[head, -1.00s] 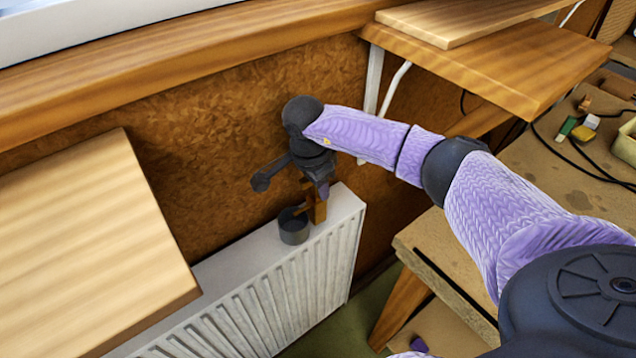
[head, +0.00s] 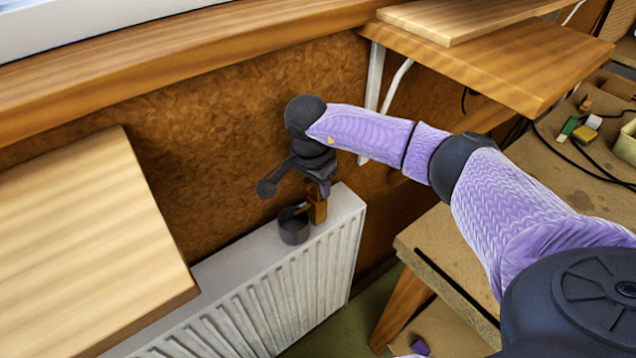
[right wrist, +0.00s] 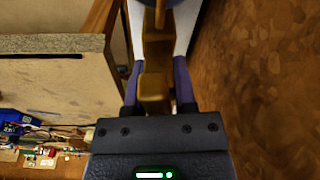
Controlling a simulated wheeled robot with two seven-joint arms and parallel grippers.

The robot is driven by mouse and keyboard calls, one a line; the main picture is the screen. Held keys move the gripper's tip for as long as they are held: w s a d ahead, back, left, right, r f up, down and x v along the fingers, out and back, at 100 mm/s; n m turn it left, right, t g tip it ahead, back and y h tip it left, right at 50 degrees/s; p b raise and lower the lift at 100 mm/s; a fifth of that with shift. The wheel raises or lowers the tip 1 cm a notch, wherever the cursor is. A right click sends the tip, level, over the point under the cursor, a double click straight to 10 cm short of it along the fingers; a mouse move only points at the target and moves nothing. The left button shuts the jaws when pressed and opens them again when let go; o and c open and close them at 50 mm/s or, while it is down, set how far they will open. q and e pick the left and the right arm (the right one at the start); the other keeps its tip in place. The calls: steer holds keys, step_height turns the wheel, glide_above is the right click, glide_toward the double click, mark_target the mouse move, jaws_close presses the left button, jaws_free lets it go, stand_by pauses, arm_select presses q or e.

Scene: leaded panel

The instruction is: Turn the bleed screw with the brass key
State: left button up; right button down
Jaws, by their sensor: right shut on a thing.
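My right gripper (head: 322,187) is at the right end of the white radiator (head: 345,205), pointing down. In the right wrist view, its two dark fingers (right wrist: 157,98) close on a brass-coloured piece (right wrist: 154,84), which I take for the brass key. In the head view, a brass-coloured block (head: 317,210) stands upright on the radiator's end below the fingers. A thin brass-coloured spout reaches from it toward a dark cup (head: 294,228) on the radiator top. The bleed screw cannot be told apart from the brass-coloured parts. My left gripper is out of view.
A wooden board (head: 85,245) juts in at the left. A wooden sill (head: 180,75) runs above the brown wall (head: 225,150). A wooden shelf (head: 500,65) is at upper right. A workbench (head: 440,240) stands to the right.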

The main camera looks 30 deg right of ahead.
steer(key=shift+n+b, duration=0.35)
steer(key=shift+n, duration=0.65)
steer(key=shift+n+t+b, duration=0.3)
steer(key=shift+n, duration=0.8)
